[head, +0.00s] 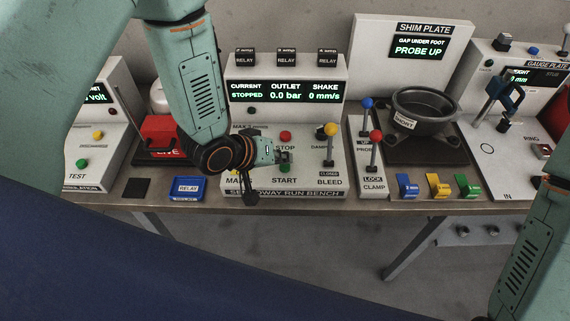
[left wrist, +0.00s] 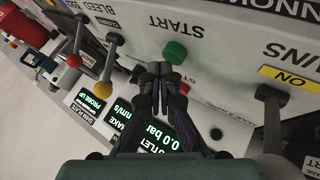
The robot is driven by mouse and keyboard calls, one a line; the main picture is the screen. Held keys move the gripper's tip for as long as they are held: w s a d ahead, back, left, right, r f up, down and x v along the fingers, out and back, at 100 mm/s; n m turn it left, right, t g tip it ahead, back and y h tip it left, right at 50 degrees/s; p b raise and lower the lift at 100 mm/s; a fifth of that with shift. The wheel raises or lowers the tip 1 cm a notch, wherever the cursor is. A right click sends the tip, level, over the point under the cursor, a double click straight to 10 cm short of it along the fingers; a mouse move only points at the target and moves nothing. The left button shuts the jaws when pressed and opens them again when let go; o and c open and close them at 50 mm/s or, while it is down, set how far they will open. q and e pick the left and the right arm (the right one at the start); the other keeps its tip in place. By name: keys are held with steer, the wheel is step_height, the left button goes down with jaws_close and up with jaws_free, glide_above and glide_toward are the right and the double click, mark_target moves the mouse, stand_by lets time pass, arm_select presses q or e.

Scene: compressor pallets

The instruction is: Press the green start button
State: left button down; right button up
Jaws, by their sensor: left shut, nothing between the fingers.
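The green start button (head: 285,168) is on the run bench panel, above the START label and partly hidden by my left gripper in the head view. In the left wrist view the round green button (left wrist: 175,52) shows just beyond the fingertips, beside the upside-down START label. My left gripper (head: 287,157) is shut and empty, its closed fingertips (left wrist: 160,68) close to the button. I cannot tell whether they touch it. The red STOP button (head: 285,136) is behind the gripper. The bench display (head: 285,92) reads STOPPED, 0.0 bar and 0 mm/s. My right gripper is out of view.
The yellow-knobbed bleed lever (head: 330,130) stands right of the buttons, and a black lever (left wrist: 270,110) stands on the mains side. Blue- and red-knobbed levers (head: 372,135) stand farther right. A blue relay tray (head: 187,188) lies at the table's front edge.

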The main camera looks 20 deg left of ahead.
mark_target(282, 167)
arm_select(q)
steer(key=shift+s, duration=0.1)
stand_by(0.3)
steer(key=shift+f, duration=0.25)
stand_by(0.3)
steer(key=shift+f+b, duration=0.3)
steer(key=shift+r, duration=0.15)
steer(key=shift+r+p, duration=0.85)
steer(key=shift+p, duration=0.1)
step_height(282, 167, up, 5)
steer(key=p, duration=0.4)
steer(key=shift+r+p, duration=0.1)
steer(key=shift+p, duration=0.3)
